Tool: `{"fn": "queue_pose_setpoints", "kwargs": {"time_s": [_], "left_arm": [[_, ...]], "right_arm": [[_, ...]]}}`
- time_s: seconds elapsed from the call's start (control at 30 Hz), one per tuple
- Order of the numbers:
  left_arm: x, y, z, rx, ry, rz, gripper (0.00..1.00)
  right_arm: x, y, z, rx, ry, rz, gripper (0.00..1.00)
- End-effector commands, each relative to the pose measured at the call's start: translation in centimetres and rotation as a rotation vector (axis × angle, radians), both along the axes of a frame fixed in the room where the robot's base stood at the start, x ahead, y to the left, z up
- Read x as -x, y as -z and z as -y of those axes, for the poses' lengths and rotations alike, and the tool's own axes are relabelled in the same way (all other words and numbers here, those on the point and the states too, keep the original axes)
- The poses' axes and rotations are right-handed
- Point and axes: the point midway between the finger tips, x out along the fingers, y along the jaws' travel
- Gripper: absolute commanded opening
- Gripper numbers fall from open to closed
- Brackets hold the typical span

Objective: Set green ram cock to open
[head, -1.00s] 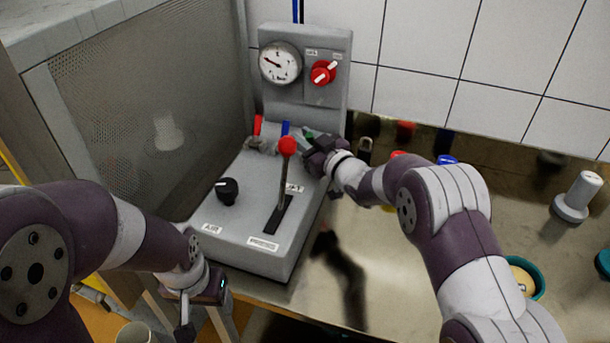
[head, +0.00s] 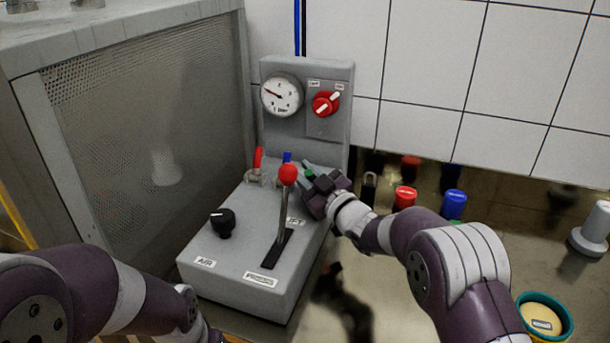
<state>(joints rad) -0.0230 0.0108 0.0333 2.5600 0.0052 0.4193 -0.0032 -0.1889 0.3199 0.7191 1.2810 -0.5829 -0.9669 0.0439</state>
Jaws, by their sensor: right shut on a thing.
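The green ram cock (head: 308,169) shows as a small green handle behind the lever, at the back right of the grey control box. My right gripper (head: 311,184) reaches it from the right and is shut on it; the fingers hide most of the handle and its valve body. The angle of the green handle is hard to tell. Beside it to the left stand a blue-handled cock (head: 287,157) and a red-handled cock (head: 258,159), whose red handle points up. My left arm shows at lower left, its gripper below the picture edge.
A red-knobbed lever (head: 287,176) stands just left of my right gripper. The grey box (head: 215,265) also carries a black knob (head: 222,222), a gauge (head: 282,95) and a red switch (head: 326,103). Red and blue moulds (head: 454,204) and a teal-rimmed mould (head: 563,326) stand to the right.

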Motion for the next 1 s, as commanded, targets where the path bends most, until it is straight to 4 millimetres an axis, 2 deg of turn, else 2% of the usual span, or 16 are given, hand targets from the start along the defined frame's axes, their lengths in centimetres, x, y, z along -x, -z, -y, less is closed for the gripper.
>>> {"fn": "queue_pose_setpoints", "kwargs": {"time_s": [0.03,0.07,0.1,0.4,0.53,1.0], "left_arm": [[0.0,0.0,0.0,0.000,0.000,0.000,0.69],[0.0,0.0,0.0,0.000,0.000,0.000,0.69],[0.0,0.0,0.0,0.000,0.000,0.000,0.69],[0.0,0.0,0.0,0.000,0.000,0.000,0.69],[0.0,0.1,0.0,0.000,0.000,0.000,0.69],[0.0,0.5,0.0,0.000,0.000,0.000,0.69]], "right_arm": [[0.0,0.2,0.0,0.002,-0.001,-0.002,0.00],[0.0,0.2,0.0,0.002,-0.001,-0.002,0.30],[0.0,0.2,0.0,0.002,-0.001,-0.002,0.43],[0.1,0.1,0.0,0.001,0.000,-0.002,0.44],[1.0,0.2,0.8,0.001,0.001,-0.002,0.44],[8.9,1.4,7.0,0.001,0.002,-0.002,0.44]]}}
